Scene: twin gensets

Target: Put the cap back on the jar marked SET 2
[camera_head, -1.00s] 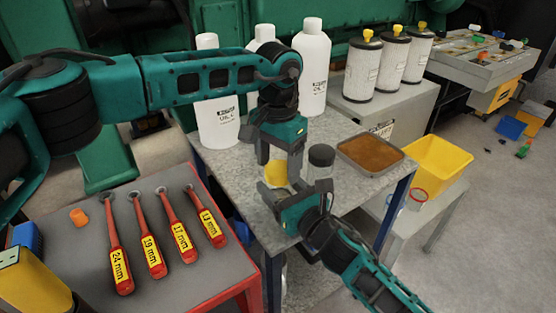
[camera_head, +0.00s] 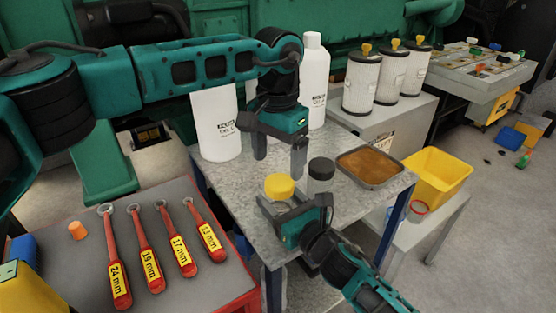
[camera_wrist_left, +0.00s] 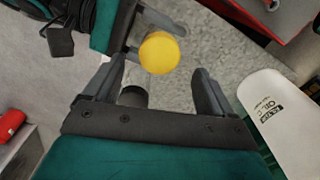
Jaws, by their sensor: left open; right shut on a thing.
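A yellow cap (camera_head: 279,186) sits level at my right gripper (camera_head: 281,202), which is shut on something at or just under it. The body below the cap is mostly hidden by the fingers, and no SET 2 marking is readable. The yellow cap also shows in the left wrist view (camera_wrist_left: 159,52), beyond my left fingertips. A jar with a black cap (camera_head: 321,168) stands just right of it on the grey metal table (camera_head: 345,208); its black cap shows in the left wrist view (camera_wrist_left: 133,97). My left gripper (camera_head: 279,163) is open and empty, above and behind the yellow cap.
White oil bottles (camera_head: 217,125) stand behind my left gripper. A tray of brown contents (camera_head: 370,165) lies right of the black-capped jar. A yellow bin (camera_head: 437,178) is farther right. Wrenches with red handles (camera_head: 148,260) lie on the cart at left.

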